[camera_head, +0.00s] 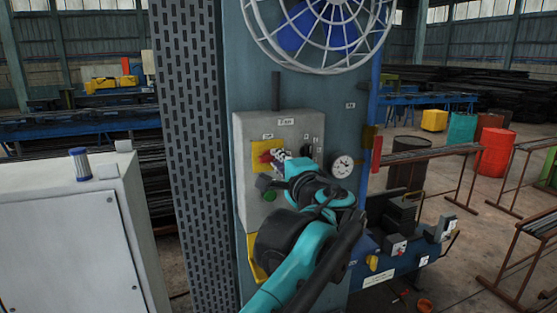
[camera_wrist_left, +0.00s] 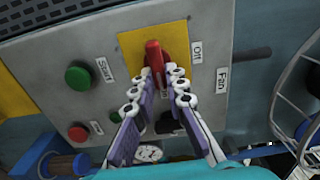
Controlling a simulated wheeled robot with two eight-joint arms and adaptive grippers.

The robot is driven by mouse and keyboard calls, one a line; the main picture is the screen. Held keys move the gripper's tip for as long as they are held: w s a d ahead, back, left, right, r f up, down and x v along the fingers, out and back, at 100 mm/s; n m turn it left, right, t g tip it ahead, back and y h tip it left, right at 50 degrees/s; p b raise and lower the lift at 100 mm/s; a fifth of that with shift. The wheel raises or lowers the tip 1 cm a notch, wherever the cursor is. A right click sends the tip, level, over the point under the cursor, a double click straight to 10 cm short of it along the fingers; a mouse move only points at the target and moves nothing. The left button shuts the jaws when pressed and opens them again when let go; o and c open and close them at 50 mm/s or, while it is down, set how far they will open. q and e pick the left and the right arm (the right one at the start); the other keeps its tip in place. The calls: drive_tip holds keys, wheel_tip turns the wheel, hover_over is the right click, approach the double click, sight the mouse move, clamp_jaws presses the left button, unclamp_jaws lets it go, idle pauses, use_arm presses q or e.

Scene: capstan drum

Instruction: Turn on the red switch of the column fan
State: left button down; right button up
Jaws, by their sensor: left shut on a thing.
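The red switch (camera_wrist_left: 154,54) sits on a yellow plate (camera_wrist_left: 130,45) on the grey control box of the column fan. In the wrist view its red handle sticks out past my fingertips, with the "Off" label (camera_wrist_left: 195,54) to its right. My left gripper (camera_wrist_left: 163,82) is shut on the switch, one finger on each side, hiding its lower part. In the head view the left gripper (camera_head: 281,158) reaches the yellow plate (camera_head: 258,150), with the red handle (camera_head: 265,157) showing at its left. My right gripper is out of view.
A green button (camera_wrist_left: 78,78) and a red button (camera_wrist_left: 77,132) sit beside the yellow plate. The fan's white guard (camera_head: 320,35) is above the box (camera_head: 243,128), and a gauge (camera_head: 342,166) is at its right. A grey cabinet (camera_head: 75,240) stands left.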

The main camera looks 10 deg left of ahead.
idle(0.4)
use_arm(q)
drive_tip(key=c, duration=1.5)
unclamp_jaws()
drive_tip(key=shift+c, duration=0.2)
drive_tip(key=v, duration=1.2)
